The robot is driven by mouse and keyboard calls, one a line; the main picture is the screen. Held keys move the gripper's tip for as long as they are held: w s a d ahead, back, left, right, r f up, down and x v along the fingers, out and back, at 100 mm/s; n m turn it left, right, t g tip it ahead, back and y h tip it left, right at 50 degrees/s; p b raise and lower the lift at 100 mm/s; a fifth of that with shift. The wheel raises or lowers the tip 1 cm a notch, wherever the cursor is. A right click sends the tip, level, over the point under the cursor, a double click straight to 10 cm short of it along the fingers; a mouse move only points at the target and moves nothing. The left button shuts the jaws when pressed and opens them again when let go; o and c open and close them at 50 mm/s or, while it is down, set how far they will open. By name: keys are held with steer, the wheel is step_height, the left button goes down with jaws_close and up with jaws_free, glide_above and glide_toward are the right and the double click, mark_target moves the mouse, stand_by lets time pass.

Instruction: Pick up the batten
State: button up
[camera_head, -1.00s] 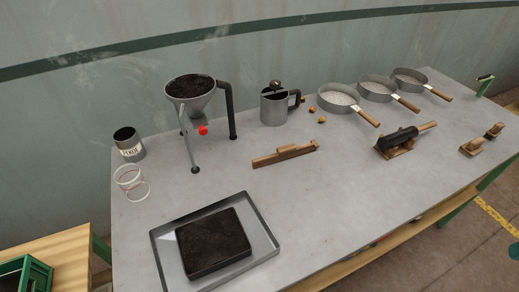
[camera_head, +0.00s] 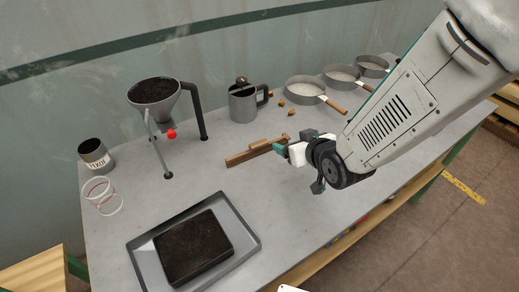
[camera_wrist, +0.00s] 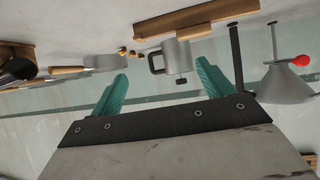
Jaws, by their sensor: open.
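The batten (camera_head: 243,156) is a long brown wooden strip with a smaller raised piece on top. It lies on the grey table between the funnel stand and my arm. In the wrist view the batten (camera_wrist: 195,18) shows at the top edge, beyond the fingertips. My gripper (camera_head: 282,149) is by the batten's right end in the head view, where the arm partly hides the scene. The wrist view shows the two green fingers of my gripper (camera_wrist: 162,75) spread apart with nothing held between them. I cannot tell how high the fingers are above the table.
A funnel on a stand (camera_head: 154,91) and a metal mug (camera_head: 243,104) stand behind the batten. Several handled pans (camera_head: 304,91) are at the back right, with small brown pieces near the mug. A tray (camera_head: 250,240) holding a dark slab lies in front. Bare table surrounds the batten's left end.

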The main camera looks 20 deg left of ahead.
steer(key=n+y, duration=0.1)
steer(key=y, duration=0.1)
glide_toward(260, 144)
steer(key=shift+w+a+f, duration=0.3)
steer(key=shift+a+f, duration=0.15)
steer(key=shift+a, duration=0.3)
steer(key=x, duration=0.7)
steer(key=shift+w, duration=0.4)
steer(key=c, duration=1.1)
